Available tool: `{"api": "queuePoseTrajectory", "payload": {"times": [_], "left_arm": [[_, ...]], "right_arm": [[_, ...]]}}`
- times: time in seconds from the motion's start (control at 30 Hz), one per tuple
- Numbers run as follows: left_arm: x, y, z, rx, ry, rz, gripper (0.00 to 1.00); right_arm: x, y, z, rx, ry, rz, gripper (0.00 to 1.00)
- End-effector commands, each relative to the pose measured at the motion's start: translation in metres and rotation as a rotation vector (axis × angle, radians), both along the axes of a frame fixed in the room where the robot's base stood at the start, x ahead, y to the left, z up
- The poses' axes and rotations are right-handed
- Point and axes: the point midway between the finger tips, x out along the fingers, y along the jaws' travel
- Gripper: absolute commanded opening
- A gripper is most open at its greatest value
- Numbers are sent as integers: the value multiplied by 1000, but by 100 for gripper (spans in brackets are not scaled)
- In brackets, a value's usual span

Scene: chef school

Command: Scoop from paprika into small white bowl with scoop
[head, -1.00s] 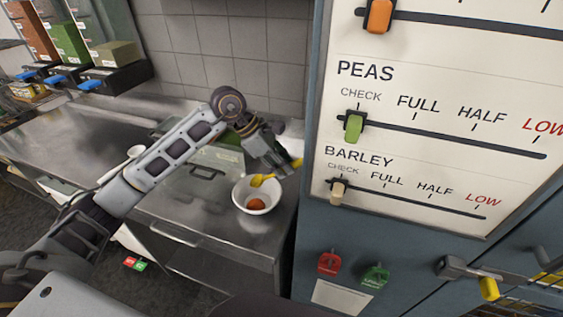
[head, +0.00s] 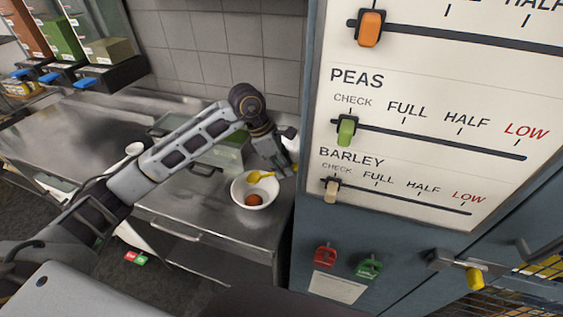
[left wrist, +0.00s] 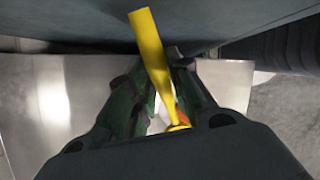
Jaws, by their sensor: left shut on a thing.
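The yellow scoop (head: 257,176) is over the far inside of the white bowl (head: 237,192), its handle running right to my left gripper (head: 287,168). A round orange-red mass (head: 253,199), paprika-coloured, lies in the bowl's near part. In the left wrist view my left gripper (left wrist: 165,98) is shut on the scoop, whose yellow handle (left wrist: 150,50) sticks up past the fingers. The scoop's head is mostly hidden there, with a little orange-red beside it. I cannot tell whether the scoop carries anything. No separate paprika container can be made out. My right gripper is not in view.
The bowl stands near the right end of the steel counter (head: 85,130), close to a tall blue-grey cabinet (head: 300,215) with a slider panel (head: 450,90). Clear containers (head: 215,160) stand behind my left arm. Dispensers (head: 112,75) hang at upper left. The counter's left is mostly clear.

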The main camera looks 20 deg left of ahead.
Motion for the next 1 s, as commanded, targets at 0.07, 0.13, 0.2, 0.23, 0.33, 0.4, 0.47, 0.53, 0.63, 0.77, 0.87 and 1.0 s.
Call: {"api": "queuePoseTrajectory", "payload": {"times": [0.07,0.13,0.2,0.23,0.33,0.4,0.47,0.53,0.63,0.77,0.87,1.0], "left_arm": [[1,-2,0,28,5,-1,0],[1,-3,-3,51,13,-2,0],[2,-4,-5,75,20,-1,0],[2,-4,-6,86,23,-1,0],[2,-7,-9,120,32,-2,0],[2,-6,-10,137,36,0,0],[2,-6,-8,135,36,0,0],[2,-6,-5,134,37,0,0],[2,-6,-2,133,37,0,0],[2,-6,3,133,36,0,0],[2,-6,7,133,36,0,0],[2,-6,12,134,35,1,0]], "right_arm": [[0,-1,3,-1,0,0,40],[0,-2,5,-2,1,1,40],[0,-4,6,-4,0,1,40],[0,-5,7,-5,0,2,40],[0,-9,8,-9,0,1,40],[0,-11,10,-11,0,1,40],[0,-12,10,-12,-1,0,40],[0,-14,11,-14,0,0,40],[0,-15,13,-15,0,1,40],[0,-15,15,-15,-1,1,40],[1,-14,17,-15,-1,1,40],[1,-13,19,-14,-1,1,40]]}}
